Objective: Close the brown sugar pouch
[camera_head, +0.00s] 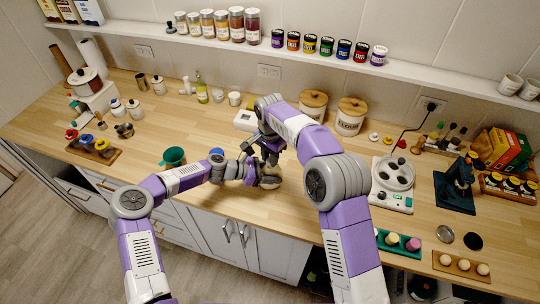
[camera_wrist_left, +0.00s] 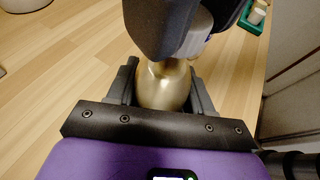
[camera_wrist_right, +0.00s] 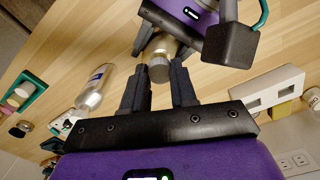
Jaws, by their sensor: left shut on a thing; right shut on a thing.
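My right gripper (camera_wrist_right: 160,82) is shut on the narrow top end of the pouch (camera_wrist_right: 160,50). In the left wrist view the right gripper's dark body covers the top. I cannot tell whether the pouch is open or closed.
A white device (camera_head: 246,120) is behind my grippers.

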